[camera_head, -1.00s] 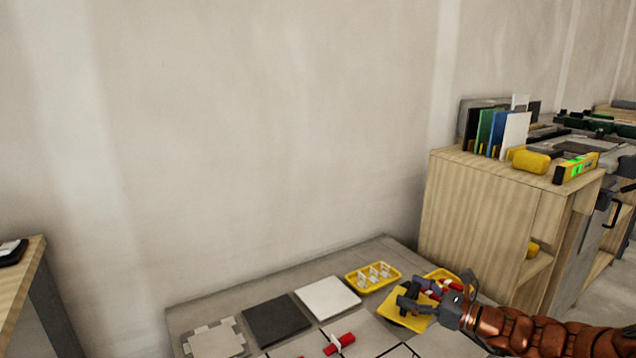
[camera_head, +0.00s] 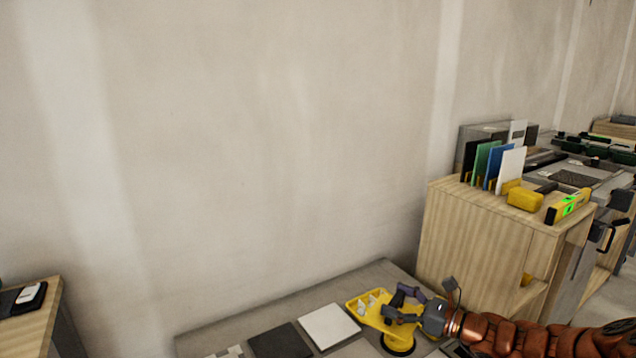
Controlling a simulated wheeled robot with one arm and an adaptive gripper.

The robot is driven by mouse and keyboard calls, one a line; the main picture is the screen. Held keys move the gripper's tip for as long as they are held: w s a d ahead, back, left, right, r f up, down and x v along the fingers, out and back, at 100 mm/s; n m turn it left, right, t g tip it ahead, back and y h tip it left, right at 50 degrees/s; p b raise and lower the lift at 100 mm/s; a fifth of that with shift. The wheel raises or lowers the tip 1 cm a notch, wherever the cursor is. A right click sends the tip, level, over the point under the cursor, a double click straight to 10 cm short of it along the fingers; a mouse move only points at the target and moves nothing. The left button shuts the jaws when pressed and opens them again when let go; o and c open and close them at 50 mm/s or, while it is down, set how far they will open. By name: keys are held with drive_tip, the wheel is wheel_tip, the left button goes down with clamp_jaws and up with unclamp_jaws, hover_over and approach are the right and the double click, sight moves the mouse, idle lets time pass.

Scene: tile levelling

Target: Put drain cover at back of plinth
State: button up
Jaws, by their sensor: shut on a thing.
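My gripper (camera_head: 402,303), at the end of my brown arm, is at the lower right, above the right end of a low grey platform (camera_head: 290,305). It is shut on a yellow piece with a dark round base (camera_head: 397,342), which shows just below the fingers. The fingers hide part of the grip. The platform may be the plinth; I cannot tell for sure. I cannot pick out the drain cover with certainty. A dark mesh-like rectangle (camera_head: 570,178) lies on the far bench at the right.
A yellow tray with white pieces (camera_head: 368,303) sits directly left of the gripper. A white tile (camera_head: 328,327) and a dark tile (camera_head: 280,342) lie further left. A wooden cabinet (camera_head: 475,245) with upright coloured panels stands behind on the right. The wall (camera_head: 240,150) backs the platform.

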sight(396, 300)
wheel_tip(396, 300, up, 20)
drive_tip(key=p, duration=2.3)
drive_tip(key=shift+f+p, duration=0.25)
drive_tip(key=shift+p, duration=0.05)
drive_tip(key=shift+s, duration=0.1)
drive_tip(key=shift+a, duration=0.1)
